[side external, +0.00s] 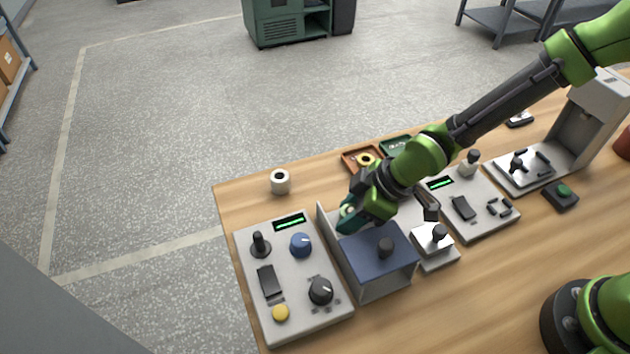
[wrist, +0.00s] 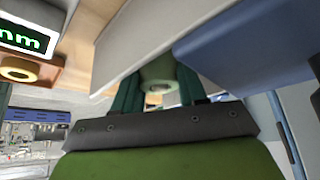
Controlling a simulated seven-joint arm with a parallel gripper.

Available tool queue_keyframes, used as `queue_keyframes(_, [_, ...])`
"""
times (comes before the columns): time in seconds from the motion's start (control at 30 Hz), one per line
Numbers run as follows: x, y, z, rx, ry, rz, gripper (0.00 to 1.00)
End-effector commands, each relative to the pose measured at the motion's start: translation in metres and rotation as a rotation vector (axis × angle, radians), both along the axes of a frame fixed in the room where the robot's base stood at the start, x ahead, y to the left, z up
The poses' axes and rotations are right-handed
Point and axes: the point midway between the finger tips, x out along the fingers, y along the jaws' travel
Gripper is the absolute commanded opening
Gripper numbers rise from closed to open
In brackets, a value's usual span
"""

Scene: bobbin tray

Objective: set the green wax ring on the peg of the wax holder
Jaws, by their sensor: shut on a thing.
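My gripper (wrist: 158,92) is shut on a dull green ring (wrist: 160,70), the green wax ring, with its hole partly showing between the teal fingers in the wrist view. In the side view my gripper (side external: 348,214) is low at the back of a blue-topped grey box (side external: 365,252), close to its tall grey side plate. The ring cannot be made out clearly there. I cannot tell for certain which fixture is the wax holder, and no bare peg is clearly visible. A small white block with a black knob (side external: 436,246) stands right of the box.
A control panel (side external: 254,290) with knobs stands left of the box, another panel (side external: 484,217) to the right. A white spool (side external: 280,182) stands at the back left. An orange tray (side external: 347,160) holds a yellow ring (side external: 366,159). Bare wood lies around the spool.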

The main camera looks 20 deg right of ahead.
Motion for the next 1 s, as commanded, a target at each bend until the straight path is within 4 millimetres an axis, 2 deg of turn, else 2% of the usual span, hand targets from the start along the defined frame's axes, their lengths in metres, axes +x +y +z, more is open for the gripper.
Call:
queue_keyframes(0.3, [0.000, 0.000, 0.000, 0.000, 0.000, 0.000, 0.13])
queue_keyframes(0.33, [0.000, 0.000, 0.000, 0.000, 0.000, -0.001, 0.46])
queue_keyframes(0.5, [0.000, 0.000, 0.000, 0.000, 0.000, -0.001, 0.71])
queue_keyframes(0.77, [-0.002, 0.000, 0.001, 0.000, 0.002, 0.001, 0.71])
queue_keyframes(0.87, [-0.003, -0.004, 0.008, 0.001, 0.003, -0.001, 0.71])
queue_keyframes(1.0, [-0.009, -0.015, 0.029, -0.002, 0.000, -0.002, 0.71])
